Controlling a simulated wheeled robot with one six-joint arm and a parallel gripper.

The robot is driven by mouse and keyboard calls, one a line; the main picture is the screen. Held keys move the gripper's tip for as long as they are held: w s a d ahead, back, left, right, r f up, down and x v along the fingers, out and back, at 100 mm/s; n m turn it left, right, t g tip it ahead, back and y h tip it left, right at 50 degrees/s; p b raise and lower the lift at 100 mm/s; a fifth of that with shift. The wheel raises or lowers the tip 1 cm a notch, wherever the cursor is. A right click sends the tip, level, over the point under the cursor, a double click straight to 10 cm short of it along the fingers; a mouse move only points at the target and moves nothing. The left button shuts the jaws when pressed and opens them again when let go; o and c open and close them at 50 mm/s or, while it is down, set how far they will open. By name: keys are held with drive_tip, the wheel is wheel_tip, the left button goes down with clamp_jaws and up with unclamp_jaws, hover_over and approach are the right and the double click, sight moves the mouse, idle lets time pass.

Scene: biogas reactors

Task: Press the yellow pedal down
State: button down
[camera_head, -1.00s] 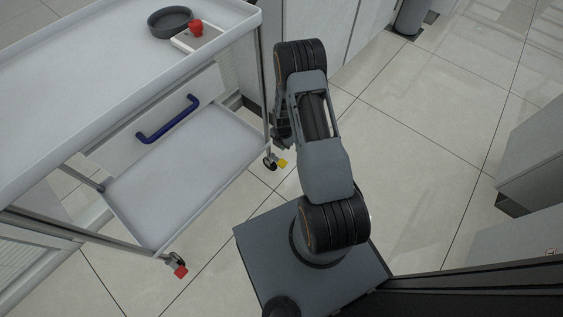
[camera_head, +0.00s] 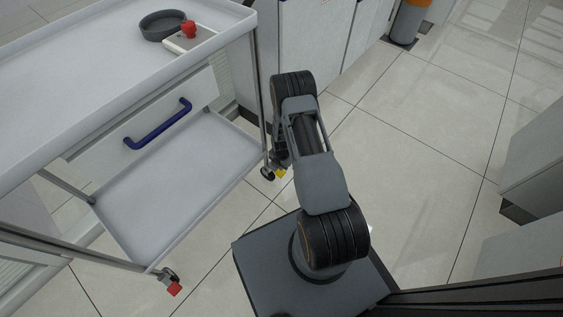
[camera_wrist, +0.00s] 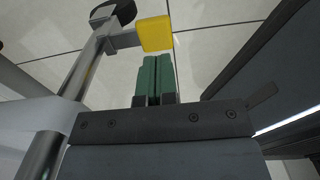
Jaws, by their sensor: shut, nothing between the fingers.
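The yellow pedal (camera_head: 281,173) is a small block at the caster on the cart's near right leg, just left of my arm in the head view. In the wrist view the yellow pedal (camera_wrist: 155,34) is at the top centre, joined by a grey bracket to the leg side. My gripper (camera_wrist: 158,57) has green fingers, shut together and empty. The fingertips point at the pedal and lie just below its lower edge in the wrist picture; I cannot tell if they touch it. In the head view my arm mostly hides the gripper.
The white cart (camera_head: 180,190) stands at left with two shelves. A grey round dish (camera_head: 163,25) and a red button on a white box (camera_head: 188,37) sit on top. A red pedal (camera_head: 174,289) is at another caster. Tiled floor to the right is clear up to grey cabinets.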

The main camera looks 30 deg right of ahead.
sight(282, 174)
drive_tip(key=shift+f+b, duration=0.9)
drive_tip(key=shift+f, duration=1.4)
drive_tip(key=shift+s+f+b, duration=0.15)
drive_tip(key=shift+f+b, duration=0.2)
drive_tip(key=shift+f, duration=0.05)
drive_tip(key=shift+s+d+f+b, duration=0.1)
drive_tip(key=shift+s+f+b, duration=0.05)
drive_tip(key=shift+f+b, duration=1.2)
drive_tip(key=shift+f, duration=0.2)
drive_tip(key=shift+s+f, duration=0.1)
drive_tip(key=s+d+r+p, duration=0.1)
drive_tip(key=s+r+p, duration=0.2)
drive_tip(key=r, duration=0.3)
drive_tip(key=s+d+r+p, duration=0.2)
drive_tip(key=s+r+p, duration=0.1)
drive_tip(key=r, duration=0.3)
drive_tip(key=shift+r+p, duration=0.3)
drive_tip(key=shift+p, duration=0.45)
